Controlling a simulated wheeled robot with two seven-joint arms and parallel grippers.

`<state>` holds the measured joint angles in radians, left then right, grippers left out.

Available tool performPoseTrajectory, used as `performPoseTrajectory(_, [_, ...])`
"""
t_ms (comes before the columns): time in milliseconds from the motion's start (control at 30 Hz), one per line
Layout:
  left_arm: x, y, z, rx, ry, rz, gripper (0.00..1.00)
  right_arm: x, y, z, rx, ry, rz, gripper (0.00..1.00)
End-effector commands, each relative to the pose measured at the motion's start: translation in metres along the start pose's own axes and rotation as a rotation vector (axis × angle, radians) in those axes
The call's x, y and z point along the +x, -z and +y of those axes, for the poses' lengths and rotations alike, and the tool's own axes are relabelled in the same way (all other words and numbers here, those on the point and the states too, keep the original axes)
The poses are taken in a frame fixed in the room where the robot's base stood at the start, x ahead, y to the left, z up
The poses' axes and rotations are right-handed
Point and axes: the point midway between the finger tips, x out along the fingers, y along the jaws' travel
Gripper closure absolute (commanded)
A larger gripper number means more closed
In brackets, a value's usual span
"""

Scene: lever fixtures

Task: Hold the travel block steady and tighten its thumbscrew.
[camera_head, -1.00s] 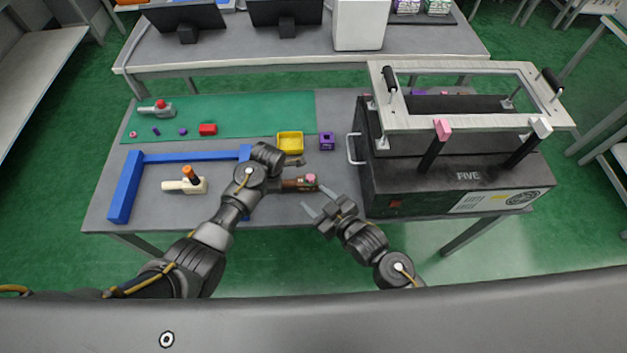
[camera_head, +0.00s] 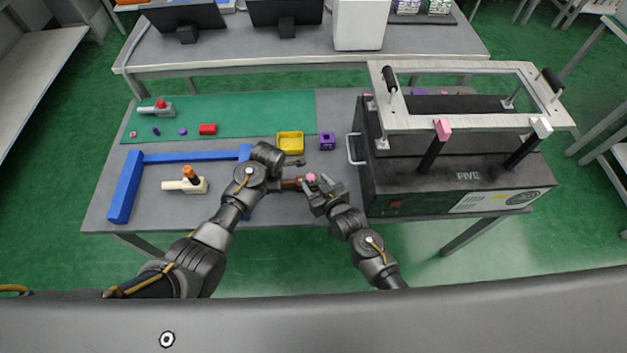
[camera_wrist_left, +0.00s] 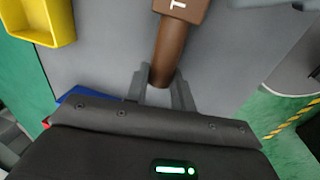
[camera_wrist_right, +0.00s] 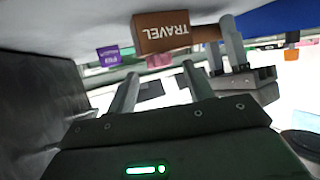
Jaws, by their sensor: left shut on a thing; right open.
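The travel block (camera_head: 291,183) is brown, with a pink thumbscrew (camera_head: 310,177) at its right end. My left gripper (camera_wrist_left: 162,82) is shut on the block's brown handle (camera_wrist_left: 172,45); the white-lettered block shows only partly in the left wrist view. In the right wrist view the block (camera_wrist_right: 165,32), lettered TRAVEL, appears upside down, with the pink thumbscrew (camera_wrist_right: 158,60) below it. My right gripper (camera_head: 314,186) is open close to the thumbscrew. Its two fingers (camera_wrist_right: 163,85) point toward the thumbscrew and look apart from it; exact contact cannot be told.
A black machine (camera_head: 455,185) marked FIVE stands close on the right. A yellow bin (camera_head: 290,143) and a purple block (camera_head: 327,141) lie behind the grippers. A blue frame (camera_head: 125,187) and an orange-topped fixture (camera_head: 188,182) are at left. The front table strip is bare.

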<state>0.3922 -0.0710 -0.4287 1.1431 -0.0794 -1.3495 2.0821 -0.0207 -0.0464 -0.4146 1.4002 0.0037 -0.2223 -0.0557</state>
Motion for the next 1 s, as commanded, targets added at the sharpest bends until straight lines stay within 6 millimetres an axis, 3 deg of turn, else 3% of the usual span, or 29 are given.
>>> performPoseTrajectory(200, [0.0,0.0,0.0,0.0,0.0,0.0,1.0,0.018,0.0,0.0,0.0,0.0,-0.001,0.48])
performPoseTrajectory(533, [0.0,0.0,0.0,0.0,0.0,0.0,1.0,0.021,0.0,0.0,0.0,0.0,0.001,0.48])
performPoseTrajectory(867, [0.0,0.0,0.0,0.0,0.0,0.0,1.0,0.021,0.0,0.0,-0.001,0.0,0.0,0.92])
performPoseTrajectory(1000, [0.0,0.0,0.0,0.0,0.0,0.0,1.0,0.021,0.001,-0.003,0.014,-0.025,0.002,0.94])
